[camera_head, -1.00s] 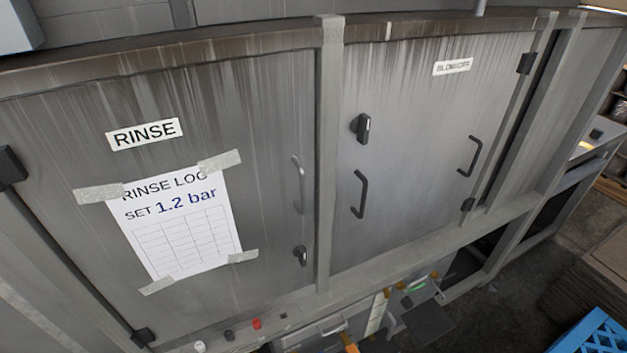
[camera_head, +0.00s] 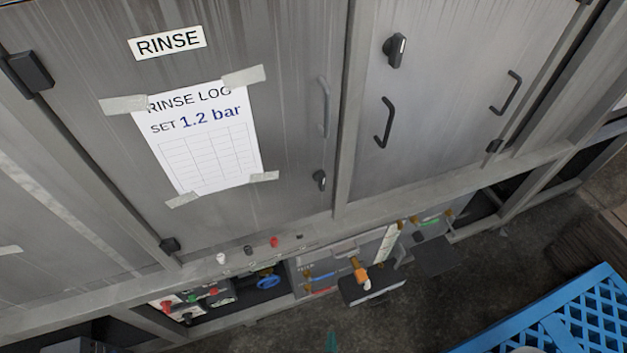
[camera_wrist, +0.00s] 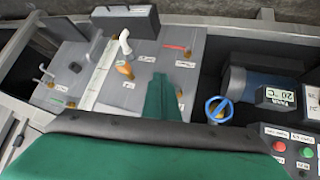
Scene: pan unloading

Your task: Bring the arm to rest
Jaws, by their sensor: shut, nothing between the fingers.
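My gripper (camera_wrist: 160,84) shows in the wrist view as narrow green fingers, shut and empty, rising from a wide green body with a dark bar across it. It is over the lower valve panel (camera_wrist: 112,97), and I cannot tell the gap between them. An orange-handled valve (camera_wrist: 124,71) shows just left of the fingertips, and a blue handwheel (camera_wrist: 219,109) is to their right.
The grey cabinet has a RINSE door (camera_head: 85,130) with a taped rinse log (camera_head: 203,150) and a second door (camera_head: 440,110) with black handles; both look closed. A blue lattice crate (camera_head: 560,325) stands at lower right. Dark floor (camera_head: 440,305) is clear before the panel.

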